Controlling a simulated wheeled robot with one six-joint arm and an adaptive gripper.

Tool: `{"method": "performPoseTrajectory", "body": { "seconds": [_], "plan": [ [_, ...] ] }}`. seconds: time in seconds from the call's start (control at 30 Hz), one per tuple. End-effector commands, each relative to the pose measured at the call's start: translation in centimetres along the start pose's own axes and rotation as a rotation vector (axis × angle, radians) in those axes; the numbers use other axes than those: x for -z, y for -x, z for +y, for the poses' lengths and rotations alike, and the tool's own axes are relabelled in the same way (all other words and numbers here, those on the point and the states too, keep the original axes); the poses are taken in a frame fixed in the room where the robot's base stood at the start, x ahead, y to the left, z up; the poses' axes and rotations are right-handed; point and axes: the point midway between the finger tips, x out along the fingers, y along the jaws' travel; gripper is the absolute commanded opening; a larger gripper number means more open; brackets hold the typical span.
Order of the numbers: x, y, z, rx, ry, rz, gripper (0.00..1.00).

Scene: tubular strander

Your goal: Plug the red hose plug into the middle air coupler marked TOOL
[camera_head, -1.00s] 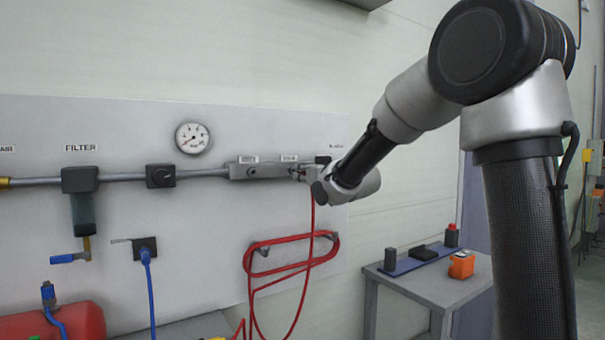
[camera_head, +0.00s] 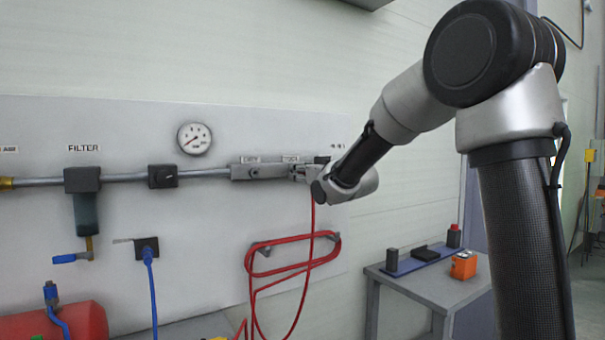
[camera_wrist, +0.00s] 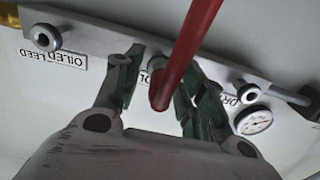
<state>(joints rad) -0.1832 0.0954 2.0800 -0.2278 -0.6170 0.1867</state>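The grey coupler manifold (camera_head: 258,171) is fixed to the wall panel, with small labels above it. My gripper (camera_head: 302,172) is at its right part, near the middle label. In the wrist view the picture is upside down, and my gripper (camera_wrist: 162,72) reaches to the middle of the manifold (camera_wrist: 100,32). Its green fingers stand on either side of the end of the red hose (camera_wrist: 186,48) and appear shut on the plug there. The plug and middle coupler are mostly hidden by hose and fingers, so I cannot tell whether they join. The hose hangs below my gripper (camera_head: 313,215).
In the wrist view, the OILED FEED coupler (camera_wrist: 45,37) is at left and another coupler (camera_wrist: 246,90) at right; both look empty. The looped hose hangs on a wall rack (camera_head: 262,252). A grey side table (camera_head: 425,288) stands at lower right. A gauge (camera_head: 194,138) is above.

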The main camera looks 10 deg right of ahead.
Motion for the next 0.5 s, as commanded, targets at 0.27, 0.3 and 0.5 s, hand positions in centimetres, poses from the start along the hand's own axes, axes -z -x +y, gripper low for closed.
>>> {"method": "performPoseTrajectory", "body": {
  "seconds": [0.27, 0.3, 0.5],
  "plan": [
    [0.0, 0.8, 0.0, -0.001, 0.0, 0.0, 0.4],
    [0.1, 1.4, 0.0, -0.001, 0.0, 0.001, 0.4],
    [0.1, 5.4, 0.0, 0.0, 0.001, 0.002, 0.4]
  ]
}}
